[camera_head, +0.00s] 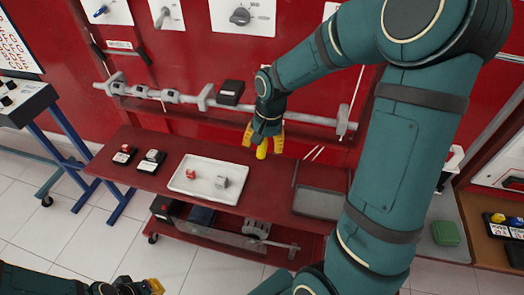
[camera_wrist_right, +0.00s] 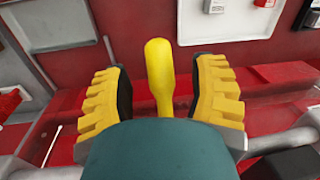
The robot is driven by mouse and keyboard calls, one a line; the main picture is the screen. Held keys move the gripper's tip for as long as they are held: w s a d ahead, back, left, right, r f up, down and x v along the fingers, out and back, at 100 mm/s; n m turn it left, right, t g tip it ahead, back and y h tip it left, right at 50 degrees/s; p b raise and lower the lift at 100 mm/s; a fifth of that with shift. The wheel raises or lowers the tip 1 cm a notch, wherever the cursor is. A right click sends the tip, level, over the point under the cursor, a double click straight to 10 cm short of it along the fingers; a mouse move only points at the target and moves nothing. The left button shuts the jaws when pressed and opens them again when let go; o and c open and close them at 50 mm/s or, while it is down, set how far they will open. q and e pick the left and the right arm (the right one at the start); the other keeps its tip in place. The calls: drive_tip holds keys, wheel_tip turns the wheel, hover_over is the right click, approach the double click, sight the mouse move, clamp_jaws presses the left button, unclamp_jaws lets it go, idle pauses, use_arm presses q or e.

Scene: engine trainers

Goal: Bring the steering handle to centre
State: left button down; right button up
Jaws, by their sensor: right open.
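The yellow steering handle (camera_wrist_right: 159,65) stands between the two fingers of my right gripper (camera_wrist_right: 160,85) in the right wrist view, with a gap on either side. In the head view, the handle's rounded end (camera_head: 262,149) shows below my right gripper (camera_head: 264,138), in front of the grey shaft on the red panel. The right gripper is open around the handle. The base of the handle is hidden behind the gripper. My left gripper (camera_head: 151,286) is partly in view at the bottom left edge, and its jaws cannot be made out.
A grey shaft with brackets (camera_head: 178,97) runs along the red panel, with a black box (camera_head: 231,91) on it. The red bench below holds a white tray (camera_head: 232,163) with small blocks, and a grey tray (camera_head: 319,204).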

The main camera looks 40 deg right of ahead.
drive_tip(key=shift+w+a+f, duration=0.1)
drive_tip(key=shift+f, duration=1)
clamp_jaws()
